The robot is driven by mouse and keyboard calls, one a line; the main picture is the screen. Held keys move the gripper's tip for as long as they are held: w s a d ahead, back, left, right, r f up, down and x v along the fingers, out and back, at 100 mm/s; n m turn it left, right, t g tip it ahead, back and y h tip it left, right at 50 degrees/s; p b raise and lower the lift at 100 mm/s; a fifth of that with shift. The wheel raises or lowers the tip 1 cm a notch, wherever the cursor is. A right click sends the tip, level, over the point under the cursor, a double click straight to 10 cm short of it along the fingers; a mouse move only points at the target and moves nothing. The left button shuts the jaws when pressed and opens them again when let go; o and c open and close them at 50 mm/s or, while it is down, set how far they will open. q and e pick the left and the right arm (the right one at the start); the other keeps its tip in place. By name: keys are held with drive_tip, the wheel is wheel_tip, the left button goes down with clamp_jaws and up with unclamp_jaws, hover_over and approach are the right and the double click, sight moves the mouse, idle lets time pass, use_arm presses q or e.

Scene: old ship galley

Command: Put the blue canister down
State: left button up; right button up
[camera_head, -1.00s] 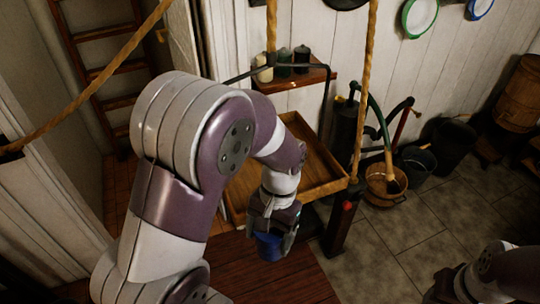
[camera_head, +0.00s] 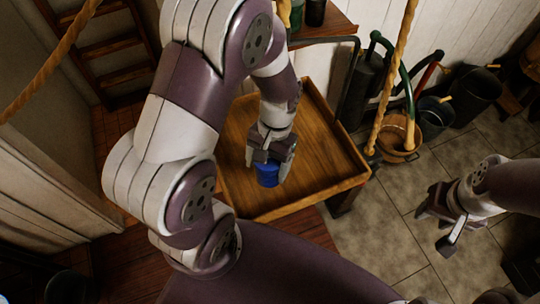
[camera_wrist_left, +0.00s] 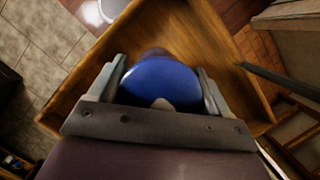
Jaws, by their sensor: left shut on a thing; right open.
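The blue canister (camera_head: 267,176) is held in my left gripper (camera_head: 271,160), over the wooden tray-like table (camera_head: 315,205) with a raised rim. In the left wrist view the blue canister (camera_wrist_left: 160,82) sits between the two fingers of my left gripper (camera_wrist_left: 163,88), and the wooden surface (camera_wrist_left: 215,35) lies beyond it. I cannot tell whether the canister touches the wood. My right gripper (camera_head: 440,228) is open and empty over the tiled floor at the right.
A wooden bucket (camera_head: 398,140) and a dark bucket (camera_head: 435,115) stand on the floor behind the table. A rope (camera_head: 395,75) hangs near the table's right corner. A shelf (camera_head: 325,22) with dark jars (camera_head: 316,12) is above the back. Much of the tray surface is bare.

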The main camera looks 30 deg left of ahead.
sight(267, 175)
use_arm(q)
drive_tip(key=f, duration=0.5)
drive_tip(key=shift+w+a, duration=0.3)
drive_tip(key=shift+s+d, duration=0.2)
drive_tip(key=shift+s, duration=0.1)
drive_tip(key=shift+f, duration=0.1)
drive_tip(key=o, duration=1.3)
drive_tip(key=shift+o, duration=0.2)
drive_tip(key=shift+w+a, duration=0.1)
drive_tip(key=shift+w, duration=0.05)
drive_tip(key=v, duration=1.2)
drive_tip(key=shift+s, duration=0.2)
drive_tip(key=shift+s+r+t, duration=0.2)
drive_tip(key=shift+r+t, duration=0.05)
drive_tip(key=shift+t, duration=0.55)
drive_tip(key=s+t, duration=0.2)
drive_tip(key=t, duration=0.1)
drive_tip(key=shift+a+r, duration=0.1)
drive_tip(key=shift+a, duration=0.15)
drive_tip(key=shift+w, duration=0.1)
drive_tip(key=shift+w, duration=0.1)
